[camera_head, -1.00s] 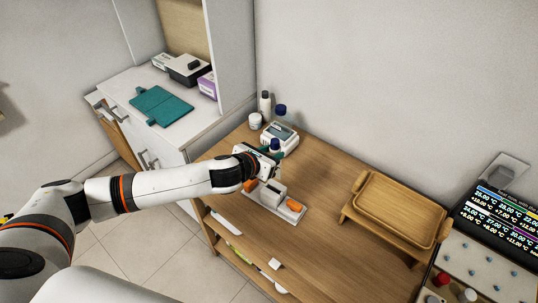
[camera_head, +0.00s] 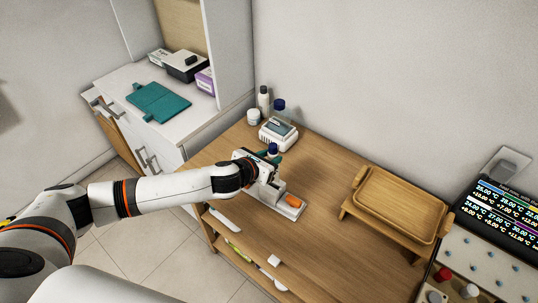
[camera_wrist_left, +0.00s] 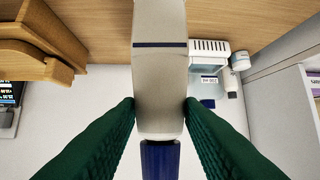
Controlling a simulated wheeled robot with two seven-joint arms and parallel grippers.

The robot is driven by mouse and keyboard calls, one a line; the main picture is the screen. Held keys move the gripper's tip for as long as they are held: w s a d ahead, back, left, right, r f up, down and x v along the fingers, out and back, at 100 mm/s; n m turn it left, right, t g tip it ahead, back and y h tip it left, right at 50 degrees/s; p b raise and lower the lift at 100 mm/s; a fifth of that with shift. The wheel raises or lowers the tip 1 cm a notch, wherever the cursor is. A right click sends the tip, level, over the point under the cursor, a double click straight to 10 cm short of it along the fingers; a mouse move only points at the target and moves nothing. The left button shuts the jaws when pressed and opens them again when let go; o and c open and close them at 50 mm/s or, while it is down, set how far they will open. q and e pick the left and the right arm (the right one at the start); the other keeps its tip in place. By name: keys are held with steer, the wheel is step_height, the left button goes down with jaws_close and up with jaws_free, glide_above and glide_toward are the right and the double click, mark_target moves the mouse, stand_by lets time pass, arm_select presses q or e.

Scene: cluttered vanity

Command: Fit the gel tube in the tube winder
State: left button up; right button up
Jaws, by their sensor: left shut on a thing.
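My left gripper (camera_head: 271,160) is shut on the gel tube (camera_wrist_left: 160,72), a pale tube with a dark blue band. Its blue cap (camera_head: 273,149) points up in the head view, and the wrist view shows green fingers (camera_wrist_left: 160,105) on both sides of the tube near the cap. The tube winder (camera_head: 290,209) is a pale base with a grey upright block and an orange part, on the wooden table. The gripper is above and at the far left end of the winder, hiding part of it. I cannot tell whether the tube touches the winder. My right gripper is out of view.
A white device (camera_head: 278,133) with a dark screen and several bottles (camera_head: 264,101) stand behind the gripper. A wooden tray on a stand (camera_head: 398,210) is to the right. A display panel (camera_head: 500,215) is at the far right. The table between winder and tray is clear.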

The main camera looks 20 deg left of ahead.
arm_select(q)
steer(key=shift+f, duration=0.75)
steer(key=shift+p, duration=0.45)
stand_by(0.4)
steer(key=shift+f+b, duration=0.85)
steer(key=shift+f, duration=0.85)
steer(key=o, duration=1.2)
steer(key=shift+s+r, duration=0.1)
steer(key=b+v, duration=0.1)
steer(key=v, duration=1)
steer(key=shift+s+r, duration=0.2)
steer(key=shift+s, duration=0.1)
